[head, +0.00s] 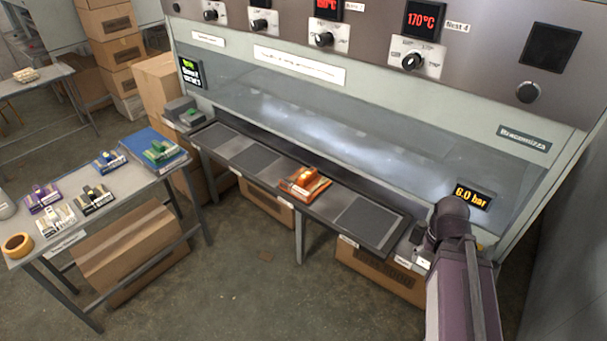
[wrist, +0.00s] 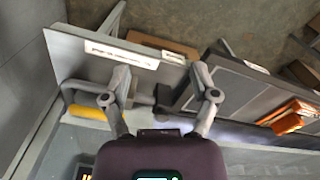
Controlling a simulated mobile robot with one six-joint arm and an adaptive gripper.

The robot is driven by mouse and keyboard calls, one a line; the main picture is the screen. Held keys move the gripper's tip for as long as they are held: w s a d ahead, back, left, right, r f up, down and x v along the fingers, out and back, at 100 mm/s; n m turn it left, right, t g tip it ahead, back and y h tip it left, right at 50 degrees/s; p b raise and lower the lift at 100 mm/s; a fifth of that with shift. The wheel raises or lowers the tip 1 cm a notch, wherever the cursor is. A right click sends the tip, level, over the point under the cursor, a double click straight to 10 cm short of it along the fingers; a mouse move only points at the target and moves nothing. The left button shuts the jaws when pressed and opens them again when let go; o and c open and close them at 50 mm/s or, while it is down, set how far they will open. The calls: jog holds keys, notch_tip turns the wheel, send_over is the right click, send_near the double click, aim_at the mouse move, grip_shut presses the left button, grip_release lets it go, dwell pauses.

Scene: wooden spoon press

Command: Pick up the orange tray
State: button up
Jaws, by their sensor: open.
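The orange tray (head: 322,186) lies on the long dark shelf (head: 270,163) along the front of the press, between two dark grey pads. A small orange-brown piece (head: 306,174) sits on top of it. The tray also shows at the right edge of the wrist view (wrist: 292,113), partly cut off. My gripper (wrist: 160,76) is open and empty in the wrist view, with the tray well off to its right. In the head view my arm stands at the lower right, and my gripper's fingers are hidden there.
The press (head: 300,105) rises behind the shelf. In the wrist view a yellow-gripped handle (wrist: 88,111) is close to my left finger. A side table (head: 125,205) at left holds several coloured trays and a tape roll (head: 17,245).

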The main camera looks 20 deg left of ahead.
notch_tip(320, 180, up, 5)
jog(key=p, duration=0.4)
jog(key=shift+r, duration=0.2)
jog(key=shift+c, duration=1.4)
jog(key=shift+s+f, duration=0.1)
